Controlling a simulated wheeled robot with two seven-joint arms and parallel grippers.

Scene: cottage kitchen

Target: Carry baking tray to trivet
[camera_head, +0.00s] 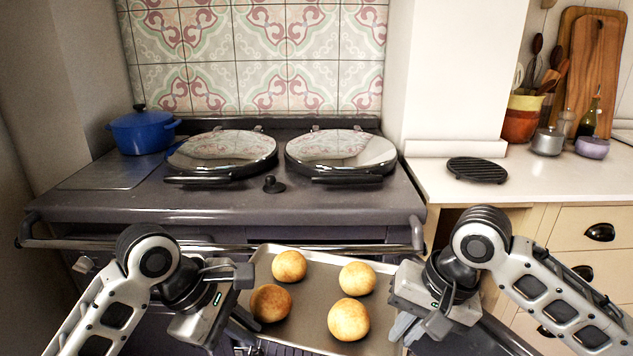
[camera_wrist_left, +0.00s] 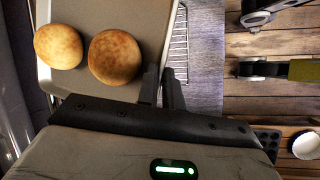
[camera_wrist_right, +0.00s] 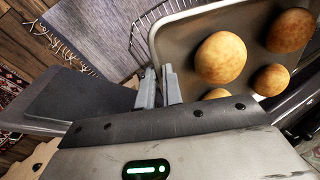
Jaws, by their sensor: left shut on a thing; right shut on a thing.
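The baking tray (camera_head: 310,330) is a grey metal tray with several round golden buns (camera_head: 349,319) on it, in front of the range in the head view. My left gripper (camera_head: 243,318) is shut on the tray's left edge; the left wrist view shows its fingers (camera_wrist_left: 162,88) at the rim. My right gripper (camera_head: 400,325) is shut on the tray's right edge; the right wrist view shows its fingers (camera_wrist_right: 163,88) at the rim. The trivet (camera_head: 477,170) is a round black slatted disc lying on the pale counter at the right, apart from the tray.
The range (camera_head: 240,209) has a front rail (camera_head: 180,246) just behind the tray, two closed domed lids and a blue pot (camera_head: 142,131). A wire rack (camera_wrist_right: 140,35) shows beneath the tray. The counter (camera_head: 433,182) around the trivet is clear; a utensil pot (camera_head: 522,119) and small jars stand further back.

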